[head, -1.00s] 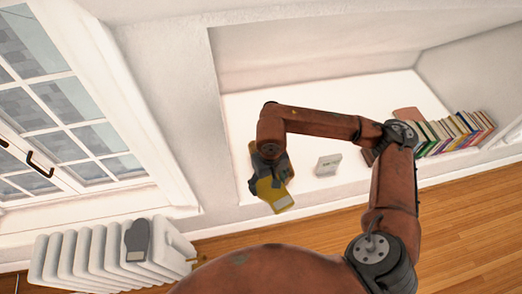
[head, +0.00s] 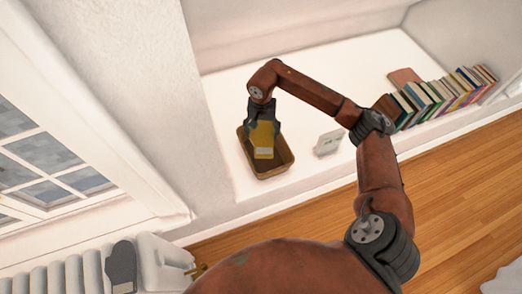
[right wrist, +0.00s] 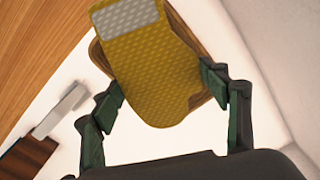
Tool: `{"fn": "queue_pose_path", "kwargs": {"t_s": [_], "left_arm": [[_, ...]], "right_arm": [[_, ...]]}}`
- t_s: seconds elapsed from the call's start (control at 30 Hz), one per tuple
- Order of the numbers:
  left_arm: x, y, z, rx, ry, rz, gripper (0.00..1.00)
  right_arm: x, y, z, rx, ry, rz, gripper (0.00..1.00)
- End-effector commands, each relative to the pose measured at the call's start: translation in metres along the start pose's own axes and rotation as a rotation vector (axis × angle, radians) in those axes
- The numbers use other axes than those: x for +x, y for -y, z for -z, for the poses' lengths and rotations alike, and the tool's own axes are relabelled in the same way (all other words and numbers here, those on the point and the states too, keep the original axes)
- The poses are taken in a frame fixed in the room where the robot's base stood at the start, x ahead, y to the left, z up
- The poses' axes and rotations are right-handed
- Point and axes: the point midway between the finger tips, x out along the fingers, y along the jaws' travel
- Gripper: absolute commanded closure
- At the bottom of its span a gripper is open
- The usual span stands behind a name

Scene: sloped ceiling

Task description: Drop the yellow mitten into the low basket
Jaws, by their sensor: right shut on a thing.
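The yellow mitten (head: 262,140), with a pale grey cuff, hangs cuff down from my right gripper (head: 263,125). The low basket (head: 270,174), brown and wicker-like, stands on the white ledge, and in the head view the mitten overlaps its opening. In the right wrist view the mitten (right wrist: 155,70) sits between the fingers of my right gripper (right wrist: 161,96) and covers most of the basket, whose edge (right wrist: 186,28) shows beside it. I cannot tell whether the cuff is below the rim. My left gripper is out of view.
A small white box-like thing (head: 328,143) stands right of the basket on the ledge (head: 225,90). A row of books (head: 440,97) stands further right. A grey mitten (head: 121,268) lies on the white radiator (head: 60,277) at lower left. Wooden floor lies in front.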

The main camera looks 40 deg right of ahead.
Motion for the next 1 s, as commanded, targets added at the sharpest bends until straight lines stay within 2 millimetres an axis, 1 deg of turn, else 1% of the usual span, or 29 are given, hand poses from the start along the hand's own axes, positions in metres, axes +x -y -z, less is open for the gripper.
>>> {"fn": "queue_pose_path", "kwargs": {"t_s": [0.03,0.1,0.2,0.3,0.47,0.57,0.8,1.0], "left_arm": [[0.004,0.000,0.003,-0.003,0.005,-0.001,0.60],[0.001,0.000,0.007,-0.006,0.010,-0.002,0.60],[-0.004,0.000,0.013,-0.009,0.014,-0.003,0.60],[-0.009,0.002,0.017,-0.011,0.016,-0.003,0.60],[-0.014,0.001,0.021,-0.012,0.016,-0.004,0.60],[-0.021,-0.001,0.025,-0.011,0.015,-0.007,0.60],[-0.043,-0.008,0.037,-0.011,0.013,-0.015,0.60],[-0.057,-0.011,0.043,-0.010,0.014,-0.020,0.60]], "right_arm": [[0.024,-0.005,0.011,0.039,0.007,-0.004,0.55],[0.039,-0.011,0.024,0.085,0.006,-0.004,0.55],[0.054,-0.019,0.038,0.133,0.004,-0.002,0.55],[0.062,-0.024,0.047,0.163,0.001,0.000,0.55],[0.071,-0.026,0.050,0.179,0.001,0.002,0.55],[0.080,-0.026,0.050,0.179,0.002,0.002,0.55],[0.108,-0.026,0.050,0.178,0.002,0.001,0.55],[0.122,-0.025,0.050,0.177,0.001,0.002,0.55]]}}
